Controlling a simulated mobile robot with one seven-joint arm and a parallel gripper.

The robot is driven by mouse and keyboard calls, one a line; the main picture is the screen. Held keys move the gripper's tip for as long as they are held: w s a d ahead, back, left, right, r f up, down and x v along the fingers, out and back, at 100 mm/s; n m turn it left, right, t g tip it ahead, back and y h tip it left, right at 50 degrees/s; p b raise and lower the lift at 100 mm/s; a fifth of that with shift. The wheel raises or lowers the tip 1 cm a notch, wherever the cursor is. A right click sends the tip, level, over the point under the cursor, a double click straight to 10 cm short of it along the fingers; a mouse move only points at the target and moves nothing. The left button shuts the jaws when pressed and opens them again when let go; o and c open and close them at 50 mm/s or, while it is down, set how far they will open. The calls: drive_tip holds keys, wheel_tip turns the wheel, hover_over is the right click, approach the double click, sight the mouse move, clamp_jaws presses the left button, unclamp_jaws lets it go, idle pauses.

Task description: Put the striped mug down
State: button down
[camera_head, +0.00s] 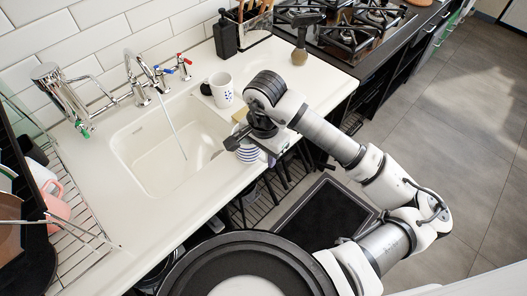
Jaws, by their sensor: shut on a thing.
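The striped mug (247,153), white with blue stripes, is at the front edge of the white counter, right of the sink. My gripper (251,140) is over it and shut on it. The gripper and wrist cover the mug's upper part. I cannot tell whether the mug's base touches the counter.
A white mug with dark spots (221,90) stands on the counter behind my gripper. The sink (165,150) has water running from the faucet (140,75). A black soap bottle (225,35), a brush (300,45) and the gas hob (345,38) are farther back. A dish rack (80,235) is at left.

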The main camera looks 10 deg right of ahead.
drive_tip(key=shift+f, duration=0.15)
drive_tip(key=c, duration=0.9)
unclamp_jaws()
drive_tip(key=shift+r+p, duration=0.35)
drive_tip(key=shift+r, duration=0.05)
wheel_tip(320, 180, up, 12)
drive_tip(key=shift+s+f+b, duration=0.1)
drive_tip(key=shift+f+b, duration=0.05)
drive_tip(key=shift+b, duration=0.9)
drive_tip(key=shift+f, duration=0.1)
